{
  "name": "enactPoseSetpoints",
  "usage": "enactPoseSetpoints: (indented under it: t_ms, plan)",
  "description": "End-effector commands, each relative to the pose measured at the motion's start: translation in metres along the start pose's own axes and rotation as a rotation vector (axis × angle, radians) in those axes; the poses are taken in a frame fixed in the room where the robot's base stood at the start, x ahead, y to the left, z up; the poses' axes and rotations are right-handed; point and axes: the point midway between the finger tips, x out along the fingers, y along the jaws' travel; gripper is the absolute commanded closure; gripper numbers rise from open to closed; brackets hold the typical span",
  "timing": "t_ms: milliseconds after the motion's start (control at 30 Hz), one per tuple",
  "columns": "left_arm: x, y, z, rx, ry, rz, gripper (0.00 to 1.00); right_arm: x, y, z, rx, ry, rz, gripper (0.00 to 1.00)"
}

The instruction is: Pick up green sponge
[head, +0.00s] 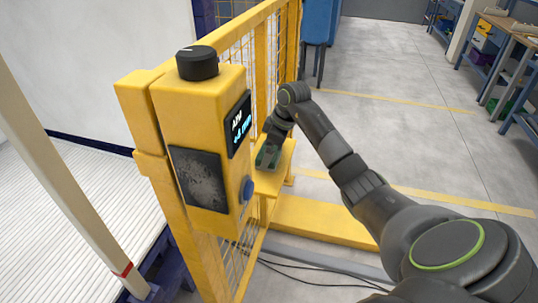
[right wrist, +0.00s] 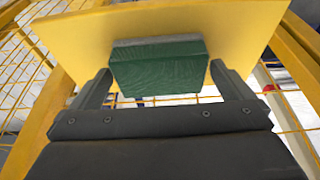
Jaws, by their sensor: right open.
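The green sponge (right wrist: 158,68) is a dark green block with a grey layer along its far edge. It lies on a yellow shelf (right wrist: 230,25) fixed to the yellow fence. My right gripper (right wrist: 161,72) is open, with one finger on each side of the sponge and a gap at both sides. In the head view my right gripper (head: 269,152) reaches down over the shelf, and only a little green shows there by the fingers. My left gripper is not in view.
A yellow post with a control box (head: 212,110), black knob (head: 197,63) and blue button (head: 247,189) stands just left of my right gripper. Yellow mesh fencing runs behind the shelf. Cables (head: 310,272) lie on the floor. Open floor (head: 385,85) lies to the right.

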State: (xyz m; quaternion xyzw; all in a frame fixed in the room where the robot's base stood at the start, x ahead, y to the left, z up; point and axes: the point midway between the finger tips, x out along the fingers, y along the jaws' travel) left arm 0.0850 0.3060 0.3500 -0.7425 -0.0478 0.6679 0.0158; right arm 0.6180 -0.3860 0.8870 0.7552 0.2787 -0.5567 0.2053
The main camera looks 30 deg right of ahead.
Motion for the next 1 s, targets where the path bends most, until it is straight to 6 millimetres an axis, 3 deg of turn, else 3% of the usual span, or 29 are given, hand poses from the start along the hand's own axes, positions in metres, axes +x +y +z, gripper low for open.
enactPoseSetpoints:
  t_ms: [100, 333, 600, 867, 1000]
  plan:
    - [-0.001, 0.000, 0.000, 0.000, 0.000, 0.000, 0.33, 0.009, 0.000, 0.000, 0.001, -0.001, -0.001, 0.00]
    - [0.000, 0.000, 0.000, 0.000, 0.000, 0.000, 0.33, 0.010, 0.000, 0.000, 0.000, -0.001, 0.000, 0.00]
    - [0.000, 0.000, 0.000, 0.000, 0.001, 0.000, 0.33, 0.010, 0.000, 0.000, 0.000, -0.001, 0.000, 0.35]
    - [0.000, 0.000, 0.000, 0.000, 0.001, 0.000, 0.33, 0.007, 0.000, -0.001, 0.000, 0.000, 0.001, 0.36]
    - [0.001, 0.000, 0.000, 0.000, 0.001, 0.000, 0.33, -0.009, 0.001, -0.006, -0.003, 0.002, 0.004, 0.36]
